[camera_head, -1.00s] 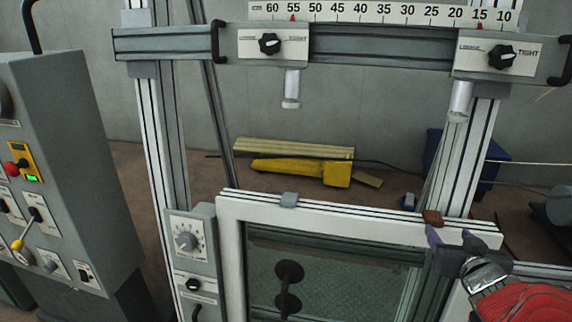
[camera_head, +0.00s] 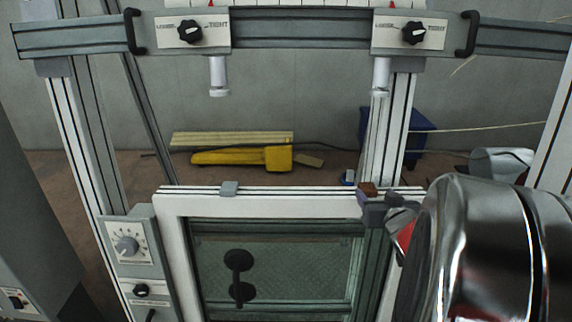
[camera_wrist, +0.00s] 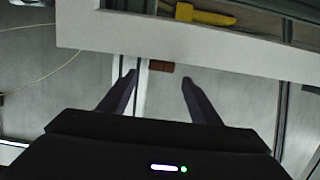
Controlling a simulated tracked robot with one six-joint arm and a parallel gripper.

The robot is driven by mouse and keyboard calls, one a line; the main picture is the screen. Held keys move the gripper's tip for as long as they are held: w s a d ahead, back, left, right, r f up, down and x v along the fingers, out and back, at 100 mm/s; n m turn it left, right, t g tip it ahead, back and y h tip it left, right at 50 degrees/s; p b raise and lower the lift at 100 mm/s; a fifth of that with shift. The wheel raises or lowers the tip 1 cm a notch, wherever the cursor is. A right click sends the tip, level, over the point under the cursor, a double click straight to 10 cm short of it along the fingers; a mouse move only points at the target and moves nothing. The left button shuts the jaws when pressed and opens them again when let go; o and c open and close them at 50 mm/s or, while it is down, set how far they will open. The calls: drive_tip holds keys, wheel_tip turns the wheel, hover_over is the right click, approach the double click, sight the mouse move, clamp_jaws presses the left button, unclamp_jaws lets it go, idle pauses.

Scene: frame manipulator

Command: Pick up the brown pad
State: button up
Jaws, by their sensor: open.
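The brown pad (camera_head: 367,188) is a small block on the top rail of the white window frame (camera_head: 290,206), near its right corner. It also shows in the wrist view (camera_wrist: 160,68), between and just beyond the tips of my gripper's fingers. My gripper (camera_head: 376,203) is open, and its dark fingers are close to the pad at the frame's right corner. In the wrist view the fingers (camera_wrist: 159,79) are spread apart with nothing between them. My arm hides part of the frame's right side in the head view.
A grey pad (camera_head: 229,188) sits on the left of the top rail. A grey beam (camera_head: 300,29) with clamp knobs and two hanging pins crosses above. A dial panel (camera_head: 128,245) stands left. A yellow tool (camera_head: 240,158) and a blue box (camera_head: 412,130) lie behind.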

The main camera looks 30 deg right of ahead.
sight(369, 187)
drive_tip(key=shift+x, duration=1.25)
drive_tip(key=shift+x, duration=2.6)
drive_tip(key=shift+c, duration=0.5)
drive_tip(key=c, duration=1)
drive_tip(key=shift+c, duration=0.2)
wheel_tip(369, 187, up, 18)
